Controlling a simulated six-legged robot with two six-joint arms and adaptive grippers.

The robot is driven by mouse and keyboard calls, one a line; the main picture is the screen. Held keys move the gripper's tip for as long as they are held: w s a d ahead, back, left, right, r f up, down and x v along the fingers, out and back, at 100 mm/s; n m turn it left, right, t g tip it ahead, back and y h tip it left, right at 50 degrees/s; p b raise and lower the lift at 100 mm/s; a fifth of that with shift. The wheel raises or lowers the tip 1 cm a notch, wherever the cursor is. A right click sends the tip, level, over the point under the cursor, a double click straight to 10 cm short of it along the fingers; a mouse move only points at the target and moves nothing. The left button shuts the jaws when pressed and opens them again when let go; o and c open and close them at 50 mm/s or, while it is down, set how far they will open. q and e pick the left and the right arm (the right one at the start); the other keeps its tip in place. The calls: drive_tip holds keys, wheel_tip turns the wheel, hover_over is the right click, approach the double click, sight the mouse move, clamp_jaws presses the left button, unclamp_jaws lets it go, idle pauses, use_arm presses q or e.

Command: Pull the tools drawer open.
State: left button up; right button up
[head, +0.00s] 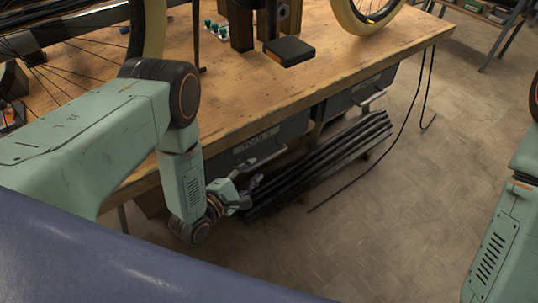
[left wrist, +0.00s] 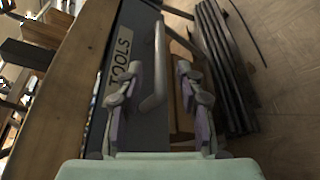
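The tools drawer (head: 285,135) is a dark grey front under the workbench edge, with a pale "TOOLS" label that reads clearly in the left wrist view (left wrist: 121,55). It looks shut. Its pale bar handle (head: 268,157) also shows in the left wrist view (left wrist: 159,60). My left gripper (head: 254,184) is just in front of and below the handle. In the left wrist view (left wrist: 160,90) its two fingers are spread, with the near end of the handle showing between them. I cannot tell whether they touch it. My right gripper is out of view.
The wooden workbench (head: 330,75) carries a wheel (head: 365,12), a dark block (head: 288,51) and small parts. A second drawer (head: 360,92) is to the right. Dark bars (head: 325,160) lie low beside the gripper. Open floor (head: 400,215) lies to the right.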

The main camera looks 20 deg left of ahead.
sight(262, 163)
use_arm(q)
drive_tip(key=shift+w, duration=0.35)
drive_tip(key=b+x, duration=0.1)
drive_tip(key=x, duration=0.4)
drive_tip(key=shift+w+d+f+b, duration=0.2)
drive_tip(key=shift+w+f+b, duration=0.05)
drive_tip(key=shift+w+b, duration=0.1)
drive_tip(key=shift+w, duration=0.3)
drive_tip(key=shift+w+d, duration=0.1)
drive_tip(key=shift+d, duration=0.05)
clamp_jaws()
